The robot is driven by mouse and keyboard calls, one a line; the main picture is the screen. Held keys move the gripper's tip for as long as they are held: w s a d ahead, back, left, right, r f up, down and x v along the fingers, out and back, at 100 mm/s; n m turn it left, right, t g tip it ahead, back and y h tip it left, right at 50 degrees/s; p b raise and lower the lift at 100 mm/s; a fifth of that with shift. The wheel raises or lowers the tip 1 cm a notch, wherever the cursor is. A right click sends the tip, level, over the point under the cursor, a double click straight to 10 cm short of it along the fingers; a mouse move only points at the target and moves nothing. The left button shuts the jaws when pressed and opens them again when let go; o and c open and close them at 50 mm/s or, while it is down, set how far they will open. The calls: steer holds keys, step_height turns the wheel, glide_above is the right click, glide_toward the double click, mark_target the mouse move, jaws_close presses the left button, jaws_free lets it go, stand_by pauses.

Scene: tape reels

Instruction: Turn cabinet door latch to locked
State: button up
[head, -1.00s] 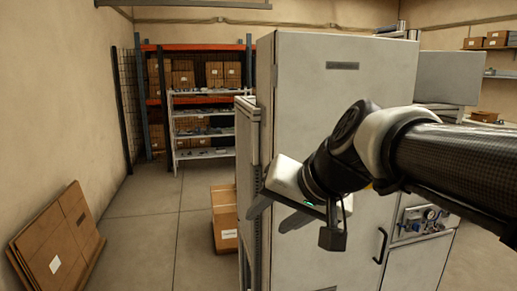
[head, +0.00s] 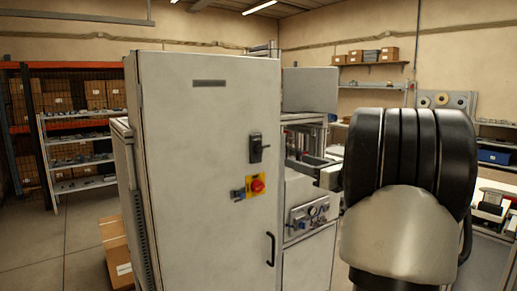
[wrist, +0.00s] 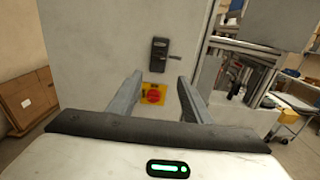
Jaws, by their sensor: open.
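A tall pale grey cabinet door (head: 200,150) stands left of centre in the head view. Its dark latch (head: 259,148) is on the right part of the door; it also shows in the wrist view (wrist: 158,55), with a handle part reaching to the right. Below the latch is a red knob on a yellow plate (head: 257,185), also in the wrist view (wrist: 154,94). In the wrist view my gripper (wrist: 158,80) is open and empty, its two fingers pointing toward the door, apart from the latch. The head view shows only my arm, not the fingers.
A black pull handle (head: 270,249) sits low on the door. A panel with gauges (head: 310,213) stands right of the cabinet, with machinery behind it. Cardboard boxes (head: 117,255) stand on the floor at left. Shelves (head: 78,150) are farther back.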

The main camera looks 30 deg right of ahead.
mark_target(262, 150)
steer(key=w+a, duration=0.1)
steer(key=w, duration=0.4)
steer(key=w+p, duration=0.1)
steer(key=w, duration=0.5)
steer(key=w+a+p, duration=0.1)
steer(key=w, duration=0.5)
steer(key=shift+w+a, duration=0.1)
steer(key=shift+a, duration=0.2)
steer(key=c, duration=1.1)
